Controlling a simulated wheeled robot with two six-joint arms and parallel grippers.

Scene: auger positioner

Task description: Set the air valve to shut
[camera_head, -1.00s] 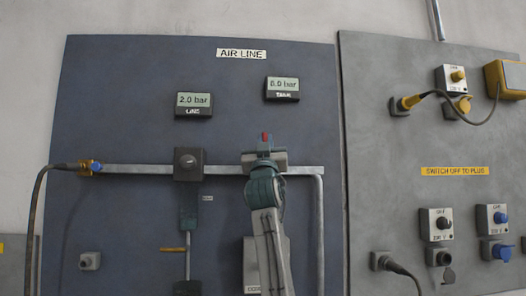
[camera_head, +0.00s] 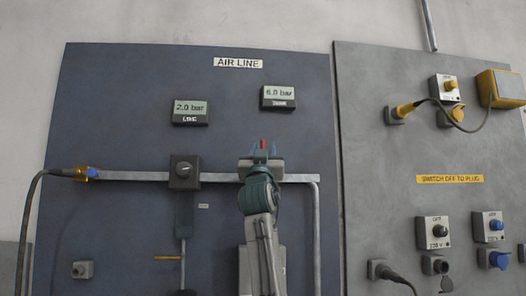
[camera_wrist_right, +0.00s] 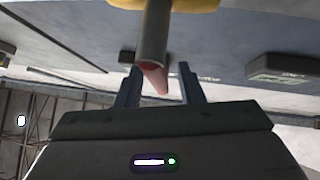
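The air valve shows as a small red handle (camera_head: 263,145) at the horizontal pipe on the blue panel; my right gripper and arm hide most of its body. My right gripper (camera_head: 264,151) is at the handle, its blue fingers on either side. In the right wrist view the red handle (camera_wrist_right: 156,78) lies between the two fingertips of the open gripper (camera_wrist_right: 160,80), with visible space toward the right finger. Contact with the left finger cannot be told.
The line display (camera_head: 190,112) reads 2.0 bar; the tank display (camera_head: 278,98) appears to read 6.0 bar. A grey panel (camera_head: 380,190) with sockets and plugs stands at right.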

